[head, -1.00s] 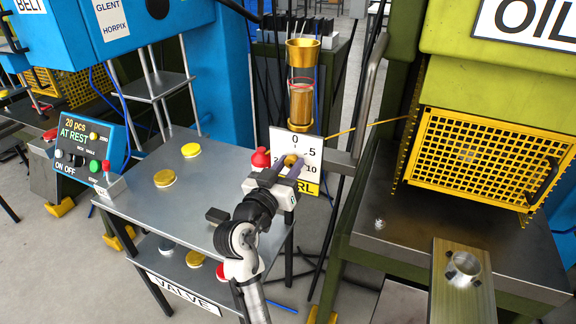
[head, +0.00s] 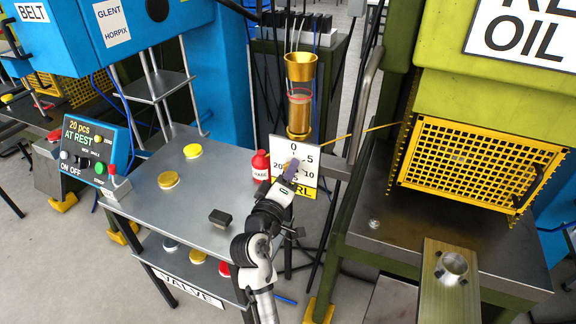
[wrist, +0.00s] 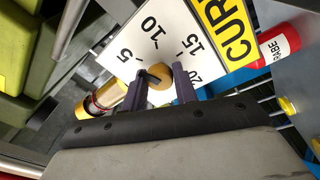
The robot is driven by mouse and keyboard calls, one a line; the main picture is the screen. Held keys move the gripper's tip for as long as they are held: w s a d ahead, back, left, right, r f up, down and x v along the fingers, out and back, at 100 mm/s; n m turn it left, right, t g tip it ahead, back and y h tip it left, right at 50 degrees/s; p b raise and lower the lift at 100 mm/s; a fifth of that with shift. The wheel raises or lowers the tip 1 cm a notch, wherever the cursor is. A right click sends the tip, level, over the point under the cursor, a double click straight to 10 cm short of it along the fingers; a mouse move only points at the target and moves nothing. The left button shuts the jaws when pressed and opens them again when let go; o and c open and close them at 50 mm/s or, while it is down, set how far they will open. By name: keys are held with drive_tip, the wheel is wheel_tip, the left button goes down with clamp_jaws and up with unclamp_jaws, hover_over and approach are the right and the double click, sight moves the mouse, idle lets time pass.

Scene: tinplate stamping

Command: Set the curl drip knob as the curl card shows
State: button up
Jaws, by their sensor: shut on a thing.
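The curl drip knob (wrist: 161,77) is a small brass-coloured round knob on a white dial plate (wrist: 131,48) marked 0, 5, 10, 15 and 20. A dark mark shows on the knob, but I cannot tell which number it points to. The dial (head: 308,163) stands below a brass drip cup (head: 299,100), with a yellow CURL strip under it. My gripper (wrist: 160,88) is shut on the knob, one finger on each side. In the head view my gripper (head: 290,170) hides much of the knob and the lower dial. I cannot make out a separate curl card.
A red bottle (head: 260,165) stands just left of the dial. A green press with a yellow mesh guard (head: 460,165) stands right. A thin yellow rod (head: 350,134) crosses beside the dial.

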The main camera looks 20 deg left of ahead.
drive_tip(key=shift+n+y+p, duration=0.3)
drive_tip(key=shift+n+p, duration=0.55)
drive_tip(key=shift+n, duration=0.45)
drive_tip(key=o, duration=1)
drive_tip(key=shift+c, duration=0.2)
drive_tip(key=s+f+b, duration=0.1)
drive_tip(key=s+b, duration=0.3)
drive_tip(key=s, duration=0.9)
drive_tip(key=shift+s+d+f+b, duration=0.3)
drive_tip(key=shift+s+b, duration=0.05)
drive_tip(key=shift+b, duration=0.05)
